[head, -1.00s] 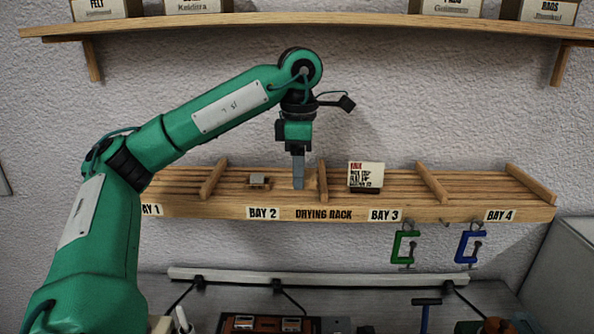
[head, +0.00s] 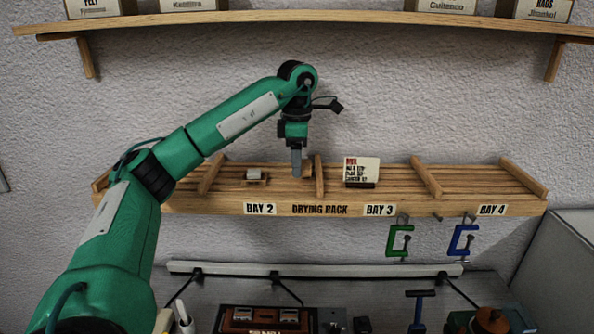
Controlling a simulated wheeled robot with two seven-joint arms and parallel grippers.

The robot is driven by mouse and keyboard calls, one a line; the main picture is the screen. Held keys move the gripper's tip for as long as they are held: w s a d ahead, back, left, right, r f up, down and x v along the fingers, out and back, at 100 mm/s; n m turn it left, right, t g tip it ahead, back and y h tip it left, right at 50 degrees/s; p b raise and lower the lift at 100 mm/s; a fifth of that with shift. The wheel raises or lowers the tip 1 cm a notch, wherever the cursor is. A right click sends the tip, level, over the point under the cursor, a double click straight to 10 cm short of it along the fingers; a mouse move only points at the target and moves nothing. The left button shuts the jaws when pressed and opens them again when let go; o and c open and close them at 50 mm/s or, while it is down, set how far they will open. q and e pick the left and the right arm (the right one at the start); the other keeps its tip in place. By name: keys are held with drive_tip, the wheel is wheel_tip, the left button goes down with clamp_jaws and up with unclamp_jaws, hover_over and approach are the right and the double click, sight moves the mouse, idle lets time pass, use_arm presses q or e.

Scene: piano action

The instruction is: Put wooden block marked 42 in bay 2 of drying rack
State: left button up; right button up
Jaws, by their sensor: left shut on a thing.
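The drying rack (head: 400,209) is a slatted wooden shelf on the wall, divided into labelled bays. My left gripper (head: 297,170) points down over the right part of bay 2, just left of the divider (head: 319,176) between bays 2 and 3. It is shut on a small wooden block (head: 308,169), mostly hidden behind the fingers. Its marking cannot be read, and I cannot tell if it touches the slats. My right gripper is not in view.
A small block on a pale base (head: 255,176) sits in the left of bay 2. Green (head: 399,240) and blue (head: 462,240) clamps hang below the rack. A shelf with boxes (head: 300,17) runs above.

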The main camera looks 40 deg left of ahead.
sight(296, 182)
use_arm(q)
wheel_tip(296, 182, down, 2)
drive_tip(key=shift+f+p, duration=0.1)
drive_tip(key=shift+p, duration=0.85)
drive_tip(key=shift+w+a+f+p, duration=0.1)
drive_tip(key=shift+a+f+p, duration=0.1)
drive_tip(key=shift+f+p, duration=0.15)
drive_tip(key=shift+f, duration=0.1)
drive_tip(key=shift+d+f, duration=0.1)
drive_tip(key=o, duration=0.9)
drive_tip(key=shift+o, duration=0.2)
